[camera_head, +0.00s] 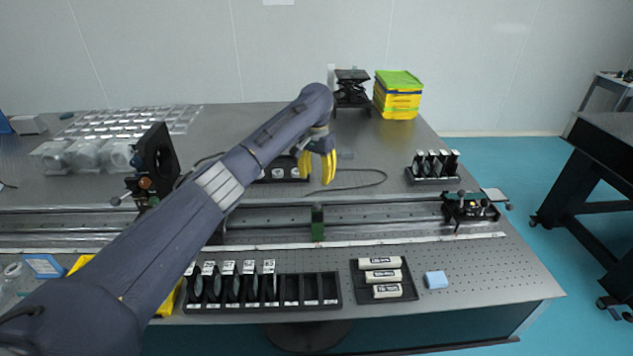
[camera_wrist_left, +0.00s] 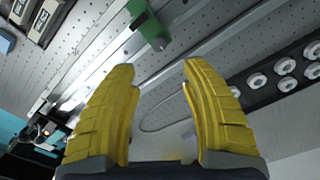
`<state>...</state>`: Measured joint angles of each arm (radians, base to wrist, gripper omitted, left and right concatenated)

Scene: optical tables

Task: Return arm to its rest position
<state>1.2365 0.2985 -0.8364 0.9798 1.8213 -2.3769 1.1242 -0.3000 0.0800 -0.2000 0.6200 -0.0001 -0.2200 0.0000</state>
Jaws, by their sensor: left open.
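My left arm reaches from the lower left across the optical table (camera_head: 400,222) in the head view. My left gripper (camera_head: 318,180) hangs over the back half of the table, its yellow fingers pointing down. In the left wrist view the two yellow fingers of the left gripper (camera_wrist_left: 160,85) stand apart with nothing between them. It is open and empty, above the table near the rail. My right gripper does not show in either view.
A rail (camera_head: 380,219) with a green carrier (camera_head: 318,222) runs across the table. A slotted black rack (camera_head: 290,290) and a tray of labelled pieces (camera_head: 384,279) lie in front. A black lens holder (camera_head: 155,165) stands left of the arm. Yellow-green boxes (camera_head: 398,95) stand at the back.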

